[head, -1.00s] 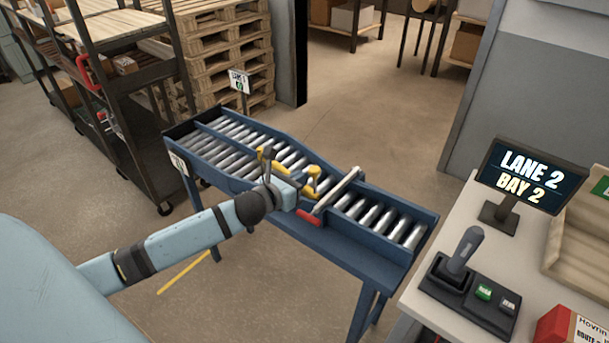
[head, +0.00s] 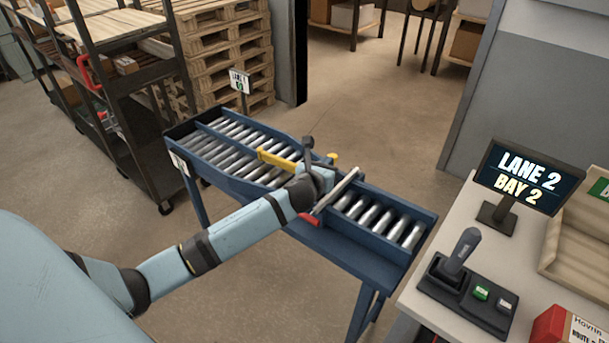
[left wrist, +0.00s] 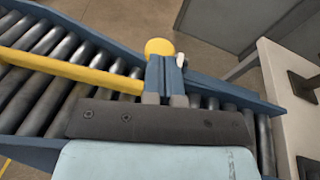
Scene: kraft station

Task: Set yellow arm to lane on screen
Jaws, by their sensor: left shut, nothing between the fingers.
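The yellow arm (head: 278,159) lies over the rollers of the blue conveyor (head: 402,262); in the left wrist view its bar (left wrist: 70,70) runs in from the left. A yellow knob (head: 332,156) shows just beyond my left gripper (head: 328,170). In the left wrist view the gripper (left wrist: 166,68) is shut and empty, its fingertips close beside the knob (left wrist: 159,47); I cannot tell whether they touch. My wrist hides part of the arm in the head view. The screen (head: 530,177) reads "LANE 2, BAY 2". My right gripper is not in view.
A silver bar with a red end (head: 336,191) crosses the conveyor beside my gripper. A lane 1 sign (head: 240,82) stands at the far end, another sign (head: 180,163) at the left.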

